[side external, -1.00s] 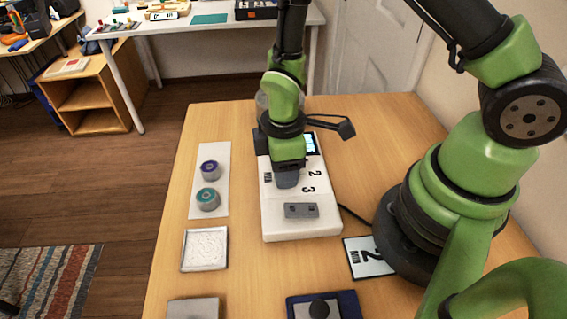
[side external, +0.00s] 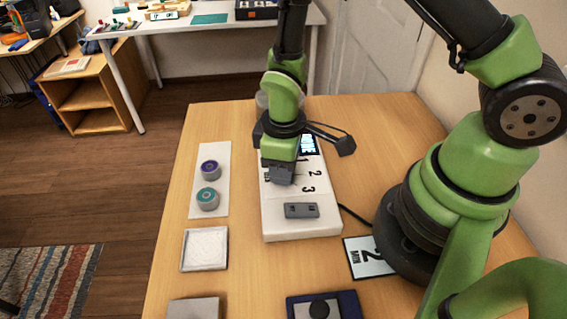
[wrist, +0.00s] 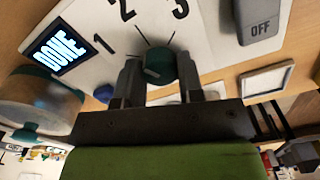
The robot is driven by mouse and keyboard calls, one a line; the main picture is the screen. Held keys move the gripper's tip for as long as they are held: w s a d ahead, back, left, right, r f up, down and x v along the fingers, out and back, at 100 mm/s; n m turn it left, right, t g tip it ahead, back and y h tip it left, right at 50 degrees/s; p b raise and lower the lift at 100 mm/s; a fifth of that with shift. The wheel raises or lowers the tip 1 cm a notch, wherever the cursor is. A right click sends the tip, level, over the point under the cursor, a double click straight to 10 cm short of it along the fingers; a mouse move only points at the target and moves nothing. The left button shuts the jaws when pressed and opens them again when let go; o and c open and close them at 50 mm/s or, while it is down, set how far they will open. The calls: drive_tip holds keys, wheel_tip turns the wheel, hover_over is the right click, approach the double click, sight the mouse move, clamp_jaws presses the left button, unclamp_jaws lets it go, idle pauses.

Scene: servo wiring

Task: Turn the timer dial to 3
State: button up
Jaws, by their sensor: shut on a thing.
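The timer (side external: 300,222) is a white box on the wooden table, with printed numbers 1, 2 and 3 beside its dial. The dial (wrist: 159,62) is a small dark teal knob in the wrist view, between the two fingers of my gripper (wrist: 159,80). My gripper is shut on it, and the numbers 1, 2 and 3 lie around its far side. I cannot make out a pointer on the dial. In the side view my gripper (side external: 279,177) hides the dial. The timer's screen (wrist: 62,47) reads DONE.
A grey switch (wrist: 262,20) marked OFF sits on the timer. A card (side external: 368,258) reading 2 MIN lies to the right. Left are a plate (side external: 222,160) with two round knobs and a square white tray (side external: 205,248).

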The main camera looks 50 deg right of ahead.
drive_tip(key=m, duration=0.7)
drive_tip(key=shift+s, duration=0.1)
drive_tip(key=m, duration=0.4)
drive_tip(key=shift+m, duration=2.1)
drive_tip(key=o, duration=0.9)
wheel_tip(320, 180, up, 10)
